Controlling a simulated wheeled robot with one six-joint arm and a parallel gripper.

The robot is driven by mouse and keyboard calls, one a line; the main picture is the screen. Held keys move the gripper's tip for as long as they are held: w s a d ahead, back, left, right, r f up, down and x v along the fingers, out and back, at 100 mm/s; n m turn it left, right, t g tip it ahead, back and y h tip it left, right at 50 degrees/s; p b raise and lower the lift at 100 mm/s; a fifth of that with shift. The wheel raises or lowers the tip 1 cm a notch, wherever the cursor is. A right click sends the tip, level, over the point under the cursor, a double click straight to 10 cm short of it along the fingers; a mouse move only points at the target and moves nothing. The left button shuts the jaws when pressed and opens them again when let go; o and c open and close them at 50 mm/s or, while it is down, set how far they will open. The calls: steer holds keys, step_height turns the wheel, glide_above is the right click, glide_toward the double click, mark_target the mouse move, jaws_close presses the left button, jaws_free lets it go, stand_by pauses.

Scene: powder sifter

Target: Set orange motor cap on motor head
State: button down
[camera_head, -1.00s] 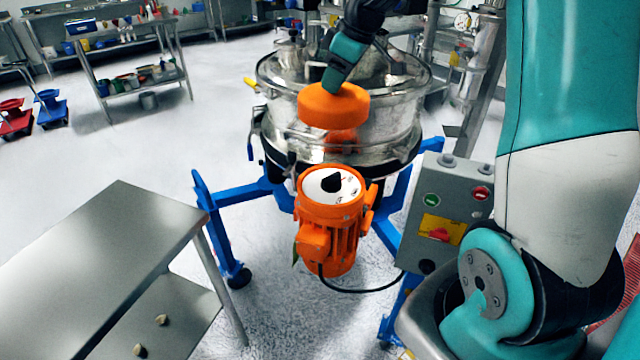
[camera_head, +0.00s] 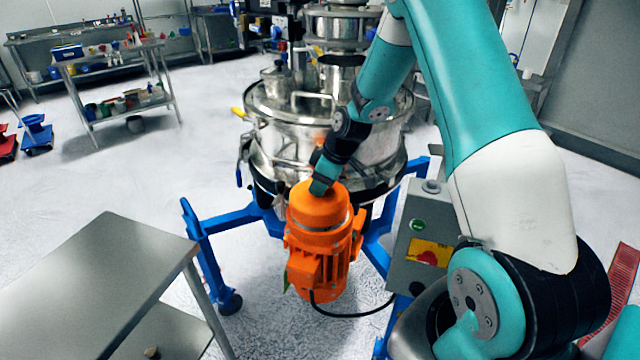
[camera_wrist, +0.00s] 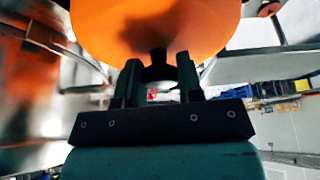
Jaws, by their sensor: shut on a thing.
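The orange motor cap (camera_head: 316,210) is over the top of the orange motor (camera_head: 322,262) in the head view and hides its white head face. Cap and motor look lined up; I cannot tell whether the cap is fully seated or slightly above. My gripper (camera_head: 324,184) is above the cap, shut on its middle. In the wrist view the cap's orange surface (camera_wrist: 155,22) fills the top, and my gripper (camera_wrist: 160,77) has its two fingers around a dark part at the cap's centre.
The steel sifter drum (camera_head: 285,140) stands right behind the motor on a blue frame (camera_head: 203,235). A grey control box (camera_head: 418,245) is to the right of the motor. A bare steel table (camera_head: 100,265) is at the front left. Open floor lies at the left.

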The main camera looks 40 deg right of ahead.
steer(key=shift+f, duration=0.45)
steer(key=shift+f+b, duration=0.45)
steer(key=shift+f, duration=0.05)
steer(key=shift+f, duration=0.15)
steer(key=c, duration=0.8)
jaws_free()
steer(key=shift+o, duration=0.2)
